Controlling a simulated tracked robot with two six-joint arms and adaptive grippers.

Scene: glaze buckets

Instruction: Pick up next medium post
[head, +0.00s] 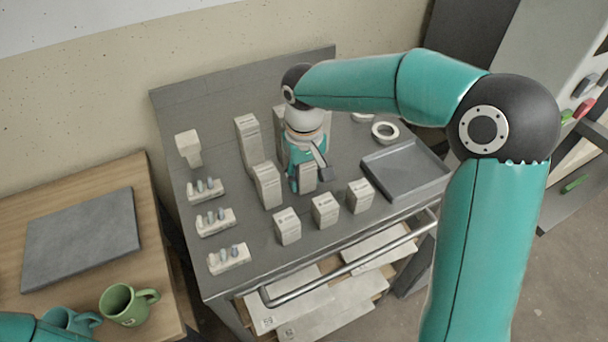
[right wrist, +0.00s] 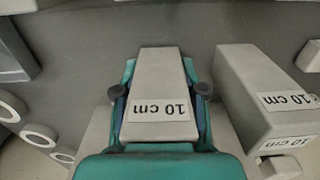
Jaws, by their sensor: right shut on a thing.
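My right gripper (head: 308,182) is shut on a pale grey medium post (head: 307,175) in the middle of the cart top. In the right wrist view, the fingers (right wrist: 160,92) press both sides of this post (right wrist: 158,80), and its label reads "10 cm". I cannot tell whether its base touches the surface. Another medium post (head: 267,184) stands upright to its left; the right wrist view shows it (right wrist: 262,88) on the right, also labelled "10 cm". My left gripper is out of view.
Short posts (head: 325,211) stand in a front row. A tall post (head: 247,138) stands behind; another is partly hidden by my arm. A grey tray (head: 440,168) and white rings (head: 385,131) are right. Cone holders (head: 214,222) are left. Mugs (head: 122,305) stand on the wooden table.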

